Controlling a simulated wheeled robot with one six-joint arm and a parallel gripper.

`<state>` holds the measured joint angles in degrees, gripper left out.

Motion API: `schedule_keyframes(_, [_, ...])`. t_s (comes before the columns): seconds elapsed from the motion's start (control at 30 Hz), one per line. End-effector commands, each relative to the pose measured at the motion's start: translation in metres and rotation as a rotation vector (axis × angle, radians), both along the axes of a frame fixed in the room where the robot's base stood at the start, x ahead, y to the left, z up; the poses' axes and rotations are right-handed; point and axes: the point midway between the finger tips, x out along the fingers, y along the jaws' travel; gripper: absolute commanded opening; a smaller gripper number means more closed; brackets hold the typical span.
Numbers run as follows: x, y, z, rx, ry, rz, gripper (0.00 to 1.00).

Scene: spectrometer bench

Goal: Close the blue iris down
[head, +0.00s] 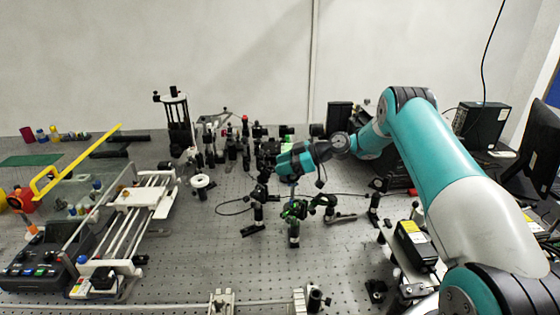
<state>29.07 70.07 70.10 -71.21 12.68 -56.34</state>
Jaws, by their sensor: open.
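My teal arm reaches in from the right over the bench, and my gripper (290,181) hangs near the middle of the bench, above a cluster of post-mounted optics. The fingers are small and dark here; the gripper is open and I see nothing held in it.
Black mounts (259,196) stand close on the left and another (324,202) on the right. Crowded optics fill the back. A white-framed rail assembly (128,215) and a yellow-handled device (75,163) stand left. The perforated bench (215,255) is mostly clear in front.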

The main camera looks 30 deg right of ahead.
Motion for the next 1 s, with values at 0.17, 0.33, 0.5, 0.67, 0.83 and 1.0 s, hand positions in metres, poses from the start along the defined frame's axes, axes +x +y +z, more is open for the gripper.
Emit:
schedule_keyframes(0.17, [0.005, 0.009, -0.004, 0.0, 0.0, 0.001, 0.4])
schedule_keyframes(0.33, [0.005, 0.009, -0.005, 0.0, 0.001, 0.0, 0.4])
schedule_keyframes(0.5, [0.005, 0.009, -0.005, 0.0, 0.001, 0.0, 0.22])
schedule_keyframes(0.67, [0.005, 0.009, -0.005, 0.0, 0.001, 0.0, 0.0])
schedule_keyframes(0.83, [0.006, 0.011, -0.008, -0.034, 0.012, 0.001, 0.0])
schedule_keyframes(1.0, [0.008, 0.015, -0.016, -0.154, 0.057, 0.001, 0.0])
